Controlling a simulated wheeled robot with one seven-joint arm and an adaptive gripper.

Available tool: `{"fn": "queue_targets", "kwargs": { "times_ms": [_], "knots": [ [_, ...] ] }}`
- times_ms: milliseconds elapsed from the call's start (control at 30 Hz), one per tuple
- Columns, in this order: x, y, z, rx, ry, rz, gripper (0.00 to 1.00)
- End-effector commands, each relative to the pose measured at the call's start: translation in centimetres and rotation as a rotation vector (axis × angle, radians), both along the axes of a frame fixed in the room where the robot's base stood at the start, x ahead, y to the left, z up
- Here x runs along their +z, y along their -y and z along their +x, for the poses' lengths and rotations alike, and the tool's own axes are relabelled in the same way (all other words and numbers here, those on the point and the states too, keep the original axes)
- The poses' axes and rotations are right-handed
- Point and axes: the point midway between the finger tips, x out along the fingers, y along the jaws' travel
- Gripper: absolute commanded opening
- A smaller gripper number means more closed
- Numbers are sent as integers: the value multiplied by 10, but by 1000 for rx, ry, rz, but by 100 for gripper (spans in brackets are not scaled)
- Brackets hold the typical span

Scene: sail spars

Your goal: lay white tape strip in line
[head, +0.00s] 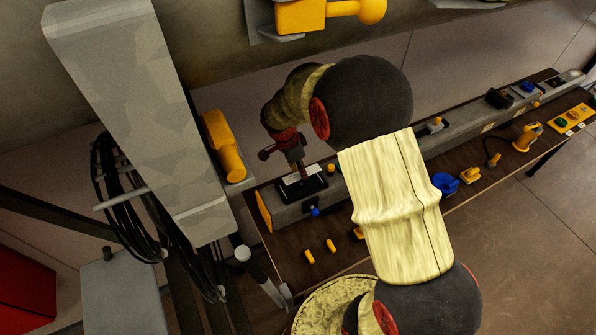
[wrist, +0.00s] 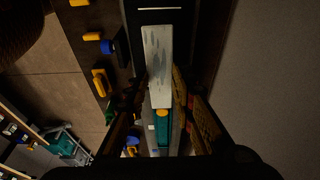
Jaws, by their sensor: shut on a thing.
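The white tape strip (wrist: 157,55) shows in the wrist view as a long pale piece, pointing away from me over a dark surface. My gripper (wrist: 162,88) is shut on its near end. In the head view my gripper (head: 297,172) is small and points down at a black block (head: 304,190) on the grey ledge. A pale strip (head: 291,178) shows at the fingertips there. A thin white line (wrist: 160,8) crosses the dark surface beyond the strip's far end in the wrist view. I cannot tell whether the strip touches the surface.
The grey ledge (head: 400,148) runs along the back of a brown bench (head: 375,237). Small yellow pegs (head: 331,246), a blue part (head: 447,184) and a yellow tool (head: 527,137) lie along it. A large grey beam (head: 130,100) and hanging black cables (head: 130,220) stand at left.

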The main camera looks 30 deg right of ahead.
Motion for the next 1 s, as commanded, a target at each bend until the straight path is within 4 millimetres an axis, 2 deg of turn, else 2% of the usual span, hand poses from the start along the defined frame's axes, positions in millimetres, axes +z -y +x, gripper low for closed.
{"fn": "queue_targets", "kwargs": {
  "times_ms": [667,1000],
  "knots": [
    [-1,0,2,-23,12,0,7],
    [-28,0,1,-23,10,0,7]
  ]
}}
